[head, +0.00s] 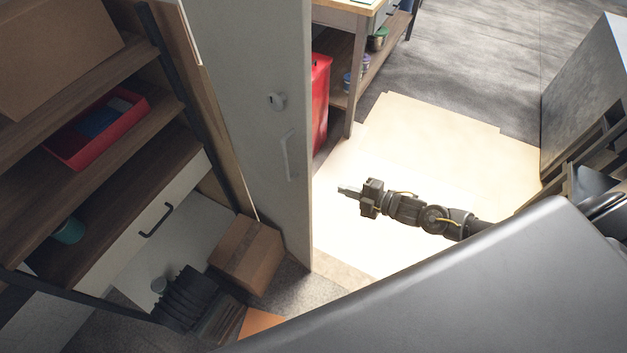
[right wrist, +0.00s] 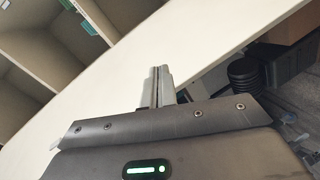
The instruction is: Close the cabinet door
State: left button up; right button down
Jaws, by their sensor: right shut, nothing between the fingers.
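The cabinet door (head: 262,120) is a tall pale grey panel with a round lock (head: 276,101) and a slim handle (head: 288,155). In the head view it stands open, beside the wooden shelves. My right gripper (head: 344,190) is to the right of the door, apart from it in the picture, with its fingers pointing left toward it. In the right wrist view its closed fingertips (right wrist: 159,72) are empty and in front of a long pale panel (right wrist: 190,45), likely the door. I cannot tell whether they touch it. My left gripper is not in view.
Wooden shelves (head: 150,100) at left hold a red tray (head: 72,160). A cardboard box (head: 247,255) and a dark ribbed object (head: 190,298) are low beside the door. A red bin (head: 320,100) and a workbench (head: 353,18) stand behind it. Bright floor right of the door is clear.

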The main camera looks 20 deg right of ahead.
jog(key=s+a+r+n+g+y, duration=0.25)
jog(key=s+r+n, duration=0.2)
jog(key=r, duration=0.25)
jog(key=s+a+r+n+g+y, duration=0.25)
jog(key=r+n+y, duration=0.2)
jog(key=r, duration=0.25)
jog(key=w+a+t+p, duration=0.1)
jog(key=w+a+p, duration=0.3)
jog(key=w+a, duration=0.2)
jog(key=shift+w+f+p, duration=0.2)
jog(key=shift+f+p, duration=0.05)
jog(key=shift+p, duration=0.05)
jog(key=shift+d, duration=0.1)
